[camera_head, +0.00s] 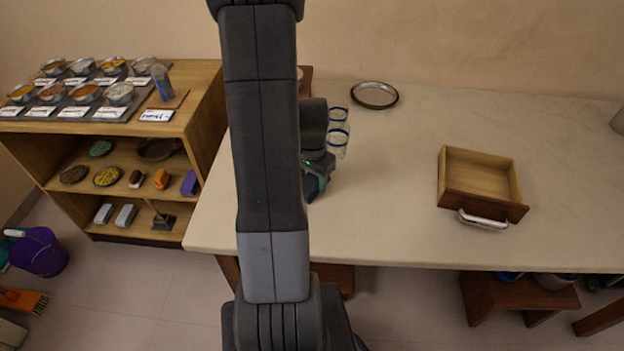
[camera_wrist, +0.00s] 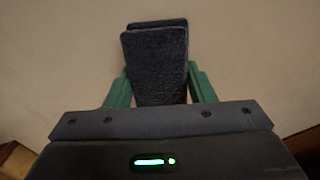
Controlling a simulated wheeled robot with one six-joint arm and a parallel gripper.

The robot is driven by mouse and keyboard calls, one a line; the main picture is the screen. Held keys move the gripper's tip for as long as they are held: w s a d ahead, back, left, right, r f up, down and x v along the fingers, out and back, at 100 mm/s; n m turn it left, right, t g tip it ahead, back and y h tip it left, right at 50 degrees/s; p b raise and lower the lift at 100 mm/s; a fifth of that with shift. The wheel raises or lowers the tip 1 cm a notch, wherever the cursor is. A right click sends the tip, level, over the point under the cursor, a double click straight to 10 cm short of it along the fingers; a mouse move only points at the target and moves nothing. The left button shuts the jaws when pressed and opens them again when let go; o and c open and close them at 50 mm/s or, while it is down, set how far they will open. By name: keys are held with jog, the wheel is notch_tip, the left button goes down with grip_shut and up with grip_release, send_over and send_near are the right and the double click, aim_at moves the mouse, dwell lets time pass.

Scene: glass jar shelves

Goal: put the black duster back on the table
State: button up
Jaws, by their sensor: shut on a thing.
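The black duster (camera_wrist: 157,62) is a dark block with a fuzzy-looking face. It sits between the two green fingers of my gripper (camera_wrist: 158,85) in the wrist view, with the pale table behind it. In the head view my gripper (camera_head: 318,178) is over the left part of the table (camera_head: 400,200), partly hidden by my arm. The duster (camera_head: 311,190) shows there only as a small dark patch by the fingers. I cannot tell whether the duster touches the tabletop.
Blue-rimmed glass jars (camera_head: 338,138) stand close behind my gripper. An open wooden drawer box (camera_head: 480,180) sits to the right. A wooden shelf (camera_head: 190,120) with bowls stands left. The table's middle is clear.

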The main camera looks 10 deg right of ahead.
jog(key=o, duration=1)
jog(key=shift+c, duration=0.2)
jog(key=shift+r+p, duration=3)
jog(key=shift+r, duration=0.95)
notch_tip(320, 180, up, 14)
jog(key=shift+f, duration=0.15)
